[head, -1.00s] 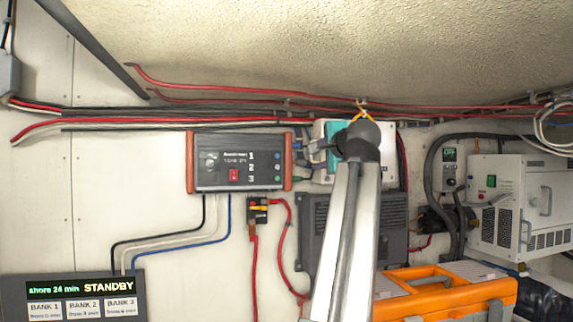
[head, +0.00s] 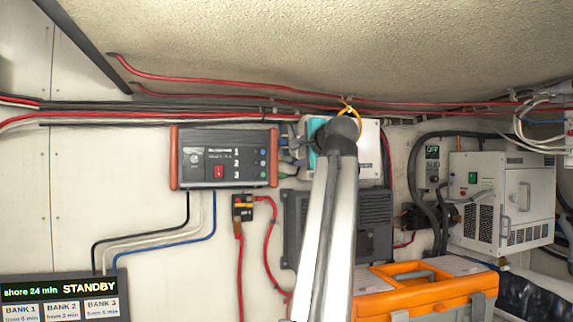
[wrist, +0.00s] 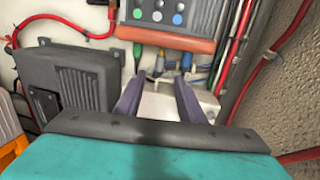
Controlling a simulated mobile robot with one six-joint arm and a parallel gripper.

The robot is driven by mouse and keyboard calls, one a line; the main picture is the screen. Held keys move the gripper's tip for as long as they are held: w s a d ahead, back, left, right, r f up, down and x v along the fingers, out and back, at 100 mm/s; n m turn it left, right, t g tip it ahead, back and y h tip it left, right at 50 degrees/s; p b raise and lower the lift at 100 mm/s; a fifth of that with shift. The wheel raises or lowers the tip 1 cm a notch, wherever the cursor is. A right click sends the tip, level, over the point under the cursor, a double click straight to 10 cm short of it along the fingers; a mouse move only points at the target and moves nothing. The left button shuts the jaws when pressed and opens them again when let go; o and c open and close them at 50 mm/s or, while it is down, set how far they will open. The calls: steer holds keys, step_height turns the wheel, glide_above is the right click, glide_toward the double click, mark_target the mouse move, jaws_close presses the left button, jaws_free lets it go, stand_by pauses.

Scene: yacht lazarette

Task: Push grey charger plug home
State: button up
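The charger (head: 224,158) is a dark box with red ends, numbered 1, 2 and 3, on the wall left of my arm. In the wrist view its red end (wrist: 165,40) is at the top, with a green plug (wrist: 137,50), a grey plug (wrist: 160,57) and a blue plug (wrist: 186,60) side by side below it. My gripper (wrist: 159,80) is open, its two dark fingers apart with the grey plug beyond and between their tips. I cannot tell how deep the grey plug sits. In the head view my arm partly hides the gripper.
A white box (head: 369,145) is on the wall behind my gripper. A grey finned unit (head: 375,225) and an orange toolbox (head: 425,290) are below. Red cables (head: 210,83) run above. A status panel (head: 62,291) at lower left reads STANDBY.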

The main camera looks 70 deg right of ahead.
mark_target(288, 159)
steer(key=p+x, duration=0.2)
steer(key=x, duration=0.9)
steer(key=shift+w+d, duration=0.25)
steer(key=shift+d, duration=0.1)
jaws_close()
